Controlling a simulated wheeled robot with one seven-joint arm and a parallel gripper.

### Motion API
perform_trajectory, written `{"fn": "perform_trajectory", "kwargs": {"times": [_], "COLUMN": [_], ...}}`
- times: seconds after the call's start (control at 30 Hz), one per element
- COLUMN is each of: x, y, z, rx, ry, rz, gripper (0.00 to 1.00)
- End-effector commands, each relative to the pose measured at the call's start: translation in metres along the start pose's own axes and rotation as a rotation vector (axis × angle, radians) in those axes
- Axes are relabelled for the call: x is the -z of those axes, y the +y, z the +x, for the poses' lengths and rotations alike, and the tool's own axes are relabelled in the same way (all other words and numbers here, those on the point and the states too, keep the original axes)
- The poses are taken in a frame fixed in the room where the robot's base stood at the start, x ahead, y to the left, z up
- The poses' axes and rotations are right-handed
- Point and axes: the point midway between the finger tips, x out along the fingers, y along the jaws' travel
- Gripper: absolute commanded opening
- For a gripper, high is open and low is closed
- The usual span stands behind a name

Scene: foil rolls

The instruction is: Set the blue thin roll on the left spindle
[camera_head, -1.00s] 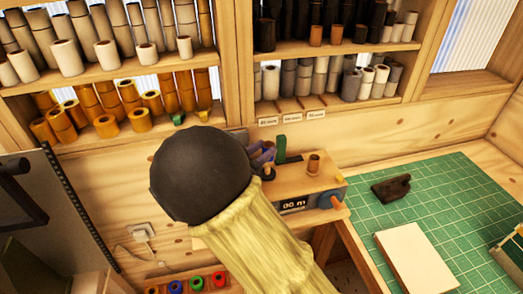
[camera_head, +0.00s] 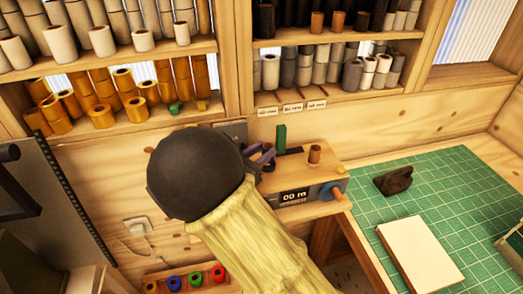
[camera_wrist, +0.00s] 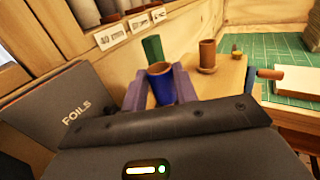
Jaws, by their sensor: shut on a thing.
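The blue roll (camera_wrist: 160,84) is upright between the two purple fingers of my gripper (camera_wrist: 161,92) in the wrist view; its brown hollow core shows at the top. My gripper is shut on it. In the head view my gripper (camera_head: 262,156) is at the left end of the wooden winding machine (camera_head: 300,178), mostly behind my dark round arm joint. I cannot see the left spindle or whether the roll's lower end touches anything. A brown cylinder (camera_head: 314,154) stands on the machine's right part and also shows in the wrist view (camera_wrist: 207,54).
A green post (camera_head: 281,138) stands just behind the gripper. A blue knob with an orange handle (camera_head: 338,190) is on the machine's right. Several coloured rolls (camera_head: 195,279) sit in a low rack. The green mat (camera_head: 455,190) holds a white block (camera_head: 420,255).

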Motion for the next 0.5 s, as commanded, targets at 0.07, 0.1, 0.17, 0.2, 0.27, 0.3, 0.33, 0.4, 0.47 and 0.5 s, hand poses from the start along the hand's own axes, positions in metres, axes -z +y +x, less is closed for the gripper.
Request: {"fn": "perform_trajectory", "kwargs": {"times": [0.07, 0.1, 0.17, 0.2, 0.27, 0.3, 0.33, 0.4, 0.47, 0.5], "x": [0.0047, 0.0063, 0.0084, 0.0096, 0.0110, 0.0117, 0.0121, 0.0125, 0.0126, 0.0125], "y": [-0.0001, -0.0001, -0.0001, -0.0001, -0.0001, -0.0001, -0.0001, -0.0001, -0.0001, -0.0001], "z": [0.0000, 0.0000, 0.0000, 0.0000, 0.0000, 0.0000, 0.0000, 0.0000, 0.0000, 0.0000], "rx": [0.000, 0.000, 0.000, 0.000, 0.000, 0.000, 0.000, 0.000, 0.000, 0.000], "ry": [0.000, 0.000, 0.000, 0.000, 0.000, 0.000, 0.000, 0.000, 0.000, 0.000], "rz": [0.000, 0.000, 0.000, 0.000, 0.000, 0.000, 0.000, 0.000, 0.000, 0.000], "gripper": [0.08, 0.08, 0.08, 0.08, 0.08, 0.08, 0.08, 0.08, 0.08, 0.08]}}
